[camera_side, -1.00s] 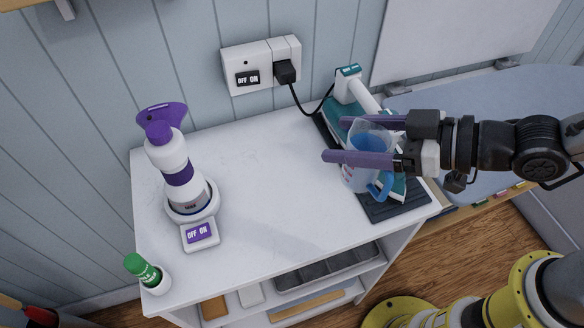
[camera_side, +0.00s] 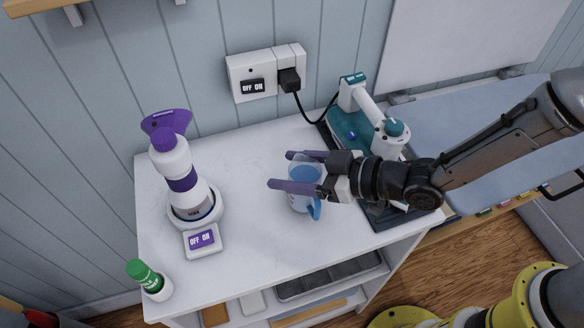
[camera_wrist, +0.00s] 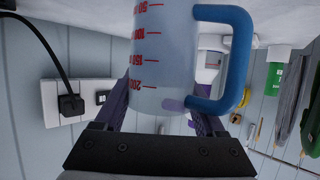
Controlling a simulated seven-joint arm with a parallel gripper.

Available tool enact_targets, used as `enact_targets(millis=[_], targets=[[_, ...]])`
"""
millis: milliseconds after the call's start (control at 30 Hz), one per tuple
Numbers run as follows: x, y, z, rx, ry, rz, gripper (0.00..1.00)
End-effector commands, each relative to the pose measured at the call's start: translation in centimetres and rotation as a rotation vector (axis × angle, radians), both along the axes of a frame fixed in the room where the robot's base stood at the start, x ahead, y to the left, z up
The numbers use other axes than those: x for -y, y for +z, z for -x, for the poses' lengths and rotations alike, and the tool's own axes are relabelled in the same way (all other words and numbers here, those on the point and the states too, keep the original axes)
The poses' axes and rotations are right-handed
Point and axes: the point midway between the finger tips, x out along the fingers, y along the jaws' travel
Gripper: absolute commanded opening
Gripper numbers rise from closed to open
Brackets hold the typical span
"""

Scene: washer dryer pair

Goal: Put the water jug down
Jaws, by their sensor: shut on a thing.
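The water jug (camera_side: 304,186) is clear with a blue handle and bluish contents. In the side view it is between the purple fingers of my gripper (camera_side: 292,170), over the middle right of the white tabletop. My gripper is shut on it. In the wrist view the jug (camera_wrist: 163,55) fills the upper middle, with red volume marks and its blue handle (camera_wrist: 238,60) on the right. The fingers hide part of the jug. I cannot tell whether its base touches the tabletop.
A teal and white iron (camera_side: 350,128) stands on a dark mat (camera_side: 388,217) at the right. A green-capped bottle (camera_side: 150,280) is at the front left corner. The tabletop (camera_side: 245,160) between is clear.

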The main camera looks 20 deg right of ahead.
Motion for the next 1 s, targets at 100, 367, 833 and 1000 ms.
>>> enact_targets(millis=[100, 367, 833, 1000], targets=[[-0.05, -0.24, -0.06, 0.004, 0.000, -0.004, 0.00], [-0.03, -0.37, -0.04, 0.003, 0.000, -0.003, 0.00], [0.01, -0.61, 0.00, 0.001, 0.000, -0.001, 1.00], [0.02, -0.60, 0.01, 0.001, 0.000, -0.001, 1.00]])
